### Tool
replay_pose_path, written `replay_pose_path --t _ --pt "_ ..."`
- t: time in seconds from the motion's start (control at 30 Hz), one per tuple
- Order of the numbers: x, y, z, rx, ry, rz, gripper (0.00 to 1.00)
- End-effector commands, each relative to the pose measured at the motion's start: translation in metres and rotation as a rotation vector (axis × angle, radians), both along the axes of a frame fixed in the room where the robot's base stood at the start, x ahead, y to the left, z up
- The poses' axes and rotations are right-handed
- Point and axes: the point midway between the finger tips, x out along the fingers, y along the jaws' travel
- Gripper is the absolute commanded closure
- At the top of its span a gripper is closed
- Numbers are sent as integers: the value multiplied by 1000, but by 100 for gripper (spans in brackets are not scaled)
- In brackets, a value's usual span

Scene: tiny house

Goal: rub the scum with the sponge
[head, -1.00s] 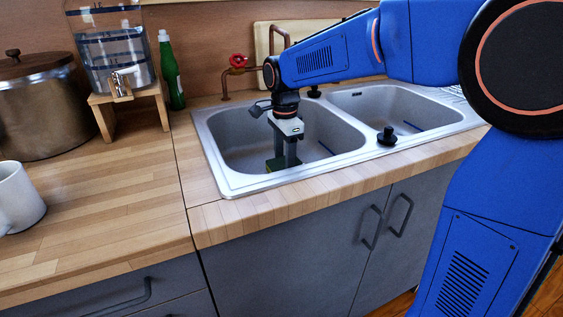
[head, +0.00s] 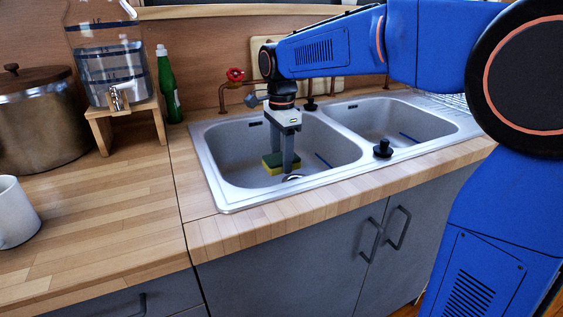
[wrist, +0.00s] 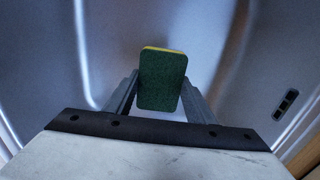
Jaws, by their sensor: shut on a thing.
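The sponge (head: 272,168), yellow with a dark green side, is held by my gripper (head: 283,158) inside the left sink basin (head: 232,150). In the wrist view the sponge (wrist: 162,80) sits between the two fingers of my gripper (wrist: 160,92), its green face toward the camera and a yellow edge at the top. The gripper points down, low in the basin. I cannot tell whether the sponge touches the basin floor. The drain (head: 293,178) shows just right of the sponge. I cannot make out any scum clearly; a thin blue mark (head: 323,160) shows on the basin's right side.
The right basin (head: 390,122) is empty apart from a similar blue mark. A red-handled tap (head: 235,75) is behind. A green bottle (head: 168,88), water dispenser (head: 112,65), pot (head: 38,120) and white mug (head: 14,212) stand left.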

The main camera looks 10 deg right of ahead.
Motion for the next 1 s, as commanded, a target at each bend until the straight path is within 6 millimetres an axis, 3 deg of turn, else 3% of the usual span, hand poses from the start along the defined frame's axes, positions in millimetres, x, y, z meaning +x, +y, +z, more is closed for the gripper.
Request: replay_pose_path --t 0.37,0.73,1.0 --pt "1 0 3 1 -2 -1 72" --pt "2 0 29 1 -4 -1 72" --pt "1 0 31 1 -3 -1 72"
